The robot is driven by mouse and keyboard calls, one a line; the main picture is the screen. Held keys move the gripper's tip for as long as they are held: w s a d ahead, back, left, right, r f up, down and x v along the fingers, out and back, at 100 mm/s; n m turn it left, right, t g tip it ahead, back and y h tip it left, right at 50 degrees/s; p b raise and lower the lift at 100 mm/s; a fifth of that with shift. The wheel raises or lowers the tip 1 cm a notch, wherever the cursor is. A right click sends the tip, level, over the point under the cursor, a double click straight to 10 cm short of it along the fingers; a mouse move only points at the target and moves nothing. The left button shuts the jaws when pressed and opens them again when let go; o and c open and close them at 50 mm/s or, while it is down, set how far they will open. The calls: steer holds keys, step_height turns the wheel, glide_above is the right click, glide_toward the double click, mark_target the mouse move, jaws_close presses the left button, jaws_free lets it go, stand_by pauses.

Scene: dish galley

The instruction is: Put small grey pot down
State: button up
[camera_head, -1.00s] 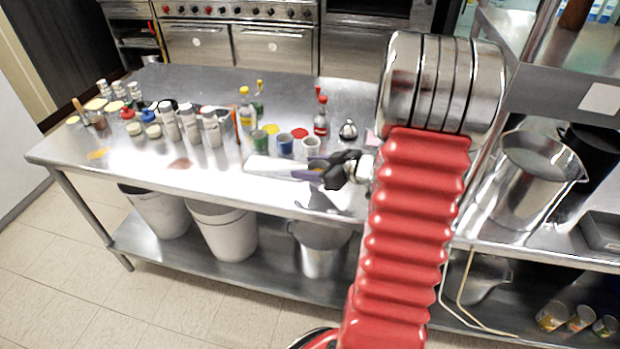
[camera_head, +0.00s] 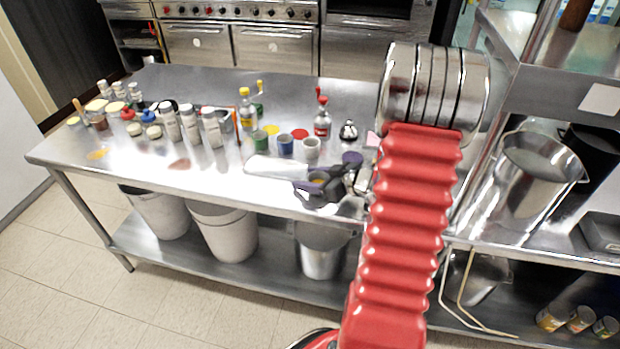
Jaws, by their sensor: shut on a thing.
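My gripper (camera_head: 328,181), dark with purple pads, is above the near edge of the steel table (camera_head: 220,172), right of the table's middle. It is shut on a small grey pot (camera_head: 319,177), which shows only partly between the dark fingers. A little yellow shows at the pot. I cannot tell whether the pot's base touches the table. My red ribbed arm hides the table's right end.
Blue (camera_head: 285,144), green (camera_head: 260,140) and pale grey (camera_head: 311,148) pots stand just behind. A red bottle (camera_head: 322,118) and a small metal pot (camera_head: 348,131) stand farther back. White bottles (camera_head: 190,124) are at left.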

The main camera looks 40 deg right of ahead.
steer(key=shift+f, duration=0.1)
steer(key=o, duration=1.2)
steer(key=v, duration=1.2)
